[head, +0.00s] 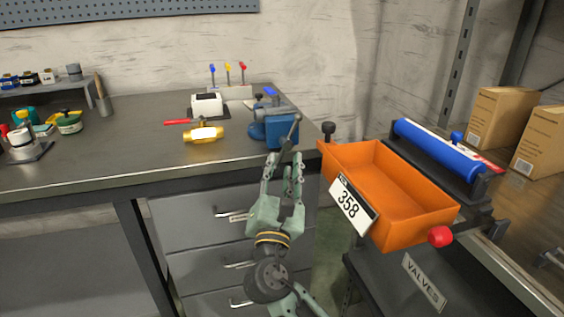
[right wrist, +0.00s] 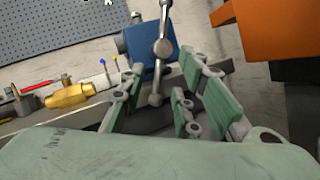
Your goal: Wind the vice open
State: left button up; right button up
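The blue vice (head: 281,133) is mounted at the right front corner of the grey workbench. Its grey bar handle (head: 291,132) stands steeply tilted on the front face, and its hub and ball ends show in the right wrist view (right wrist: 161,47). My right gripper (head: 283,160) is open and empty, just below and in front of the vice, its fingers pointing up at it. In the right wrist view, the handle's lower end appears between the open fingers (right wrist: 163,75); I see no contact. How far the vice jaws are apart is not clear. My left gripper is out of view.
An orange bin (head: 405,190) labelled 358 stands close to the right of my right gripper, beside a blue roller (head: 437,150). A yellow brass-coloured piece (head: 203,134) with a red handle lies left of the vice. Drawers (head: 235,240) are below the bench edge.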

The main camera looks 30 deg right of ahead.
jog(key=shift+x, duration=1.2)
grip_shut()
